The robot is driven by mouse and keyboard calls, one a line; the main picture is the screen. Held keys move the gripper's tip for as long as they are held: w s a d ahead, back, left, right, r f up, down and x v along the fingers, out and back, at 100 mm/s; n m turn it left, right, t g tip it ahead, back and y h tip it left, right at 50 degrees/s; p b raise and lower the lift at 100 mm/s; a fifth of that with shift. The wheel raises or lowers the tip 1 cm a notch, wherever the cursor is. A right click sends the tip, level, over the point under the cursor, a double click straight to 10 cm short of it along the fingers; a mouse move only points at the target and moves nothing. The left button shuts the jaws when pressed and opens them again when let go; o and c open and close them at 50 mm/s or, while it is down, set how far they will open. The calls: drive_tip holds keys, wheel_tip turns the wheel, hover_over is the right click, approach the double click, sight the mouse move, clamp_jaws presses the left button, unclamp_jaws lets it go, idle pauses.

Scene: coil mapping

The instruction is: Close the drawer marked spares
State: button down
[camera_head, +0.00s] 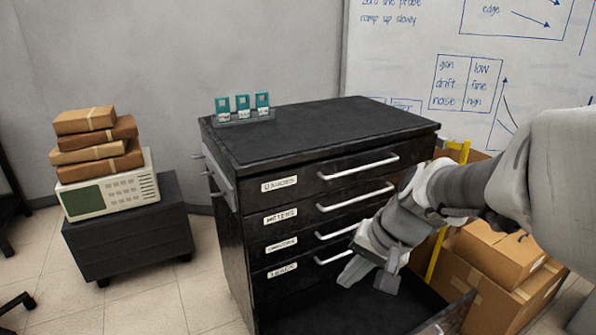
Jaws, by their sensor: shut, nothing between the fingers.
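A black cabinet (232,250) with several drawers stands in the middle. Its upper drawers are shut and have white labels and silver bar handles; the label lettering is hard to read. The lowest drawer (350,308) is pulled out toward the lower right. Its dark inside looks empty where it shows, and its near part is cut off by the frame's bottom edge. I cannot read a spares mark on it. My gripper (372,277) is shut and empty, pointing down above the open drawer, in front of the lower closed drawers' handles. Whether it touches anything cannot be told.
Cardboard boxes (497,285) and a yellow frame (437,255) stand right of the cabinet, close to the open drawer. A low black unit (130,235) at left bears an instrument (112,194) and brown parcels (98,150). Floor between it and the cabinet is clear.

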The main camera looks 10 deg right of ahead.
drive_tip(key=w+d+f+m+t+y, duration=0.1)
drive_tip(key=w+d+f+m, duration=0.3)
drive_tip(key=d+f+m, duration=0.5)
drive_tip(key=w+d+f+m+t+y, duration=0.1)
drive_tip(key=w+d+f+m+y, duration=0.1)
drive_tip(key=w+d+f+m, duration=0.65)
drive_tip(key=s+d+f+m+t+h+b, duration=0.1)
drive_tip(key=s+d+f+m, duration=0.25)
drive_tip(key=f, duration=0.55)
drive_tip(key=s+d+f+m+t+h, duration=0.1)
drive_tip(key=s+d+f+m, duration=0.1)
drive_tip(key=s+f, duration=0.5)
drive_tip(key=s+d+f+m+t+h+b, duration=0.1)
drive_tip(key=s+d+f+m, duration=0.15)
drive_tip(key=f, duration=0.95)
drive_tip(key=shift+m, duration=0.35)
drive_tip(key=b+x, duration=0.1)
drive_tip(key=x, duration=0.3)
drive_tip(key=w+r+b+x, duration=0.1)
drive_tip(key=x, duration=0.3)
drive_tip(key=w+b+x, duration=0.1)
drive_tip(key=x, duration=0.3)
drive_tip(key=shift+w+d+r, duration=0.15)
drive_tip(key=shift+d+r, duration=0.05)
drive_tip(key=shift+w+a, duration=0.1)
drive_tip(key=shift+w, duration=0.25)
